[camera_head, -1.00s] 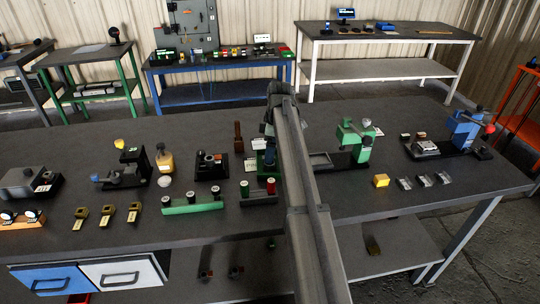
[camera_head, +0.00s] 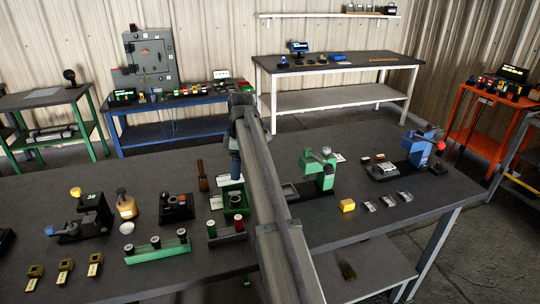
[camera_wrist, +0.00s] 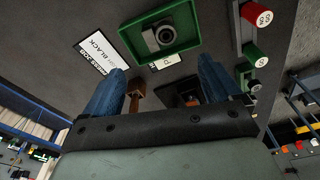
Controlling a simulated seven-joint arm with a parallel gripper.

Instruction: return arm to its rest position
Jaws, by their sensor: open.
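My gripper (camera_wrist: 161,68) is open and empty, with its two blue fingers apart in the wrist view. In the head view its blue fingers (camera_head: 235,165) hang at the far end of my arm, above the dark worktable (camera_head: 180,272). Below is a green tray (camera_head: 222,201) with a grey round part (camera_head: 236,200) in it. The tray also shows in the wrist view (camera_wrist: 192,38), apart from the fingers. My arm hides a strip of the table.
A green rail (camera_head: 157,254) and a holder with red and green knobs (camera_head: 226,234) stand nearby. A green fixture (camera_head: 318,170), yellow block (camera_head: 347,205) and blue fixture (camera_head: 418,151) are to the right. A brown upright piece (camera_head: 202,176) stands left of my gripper.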

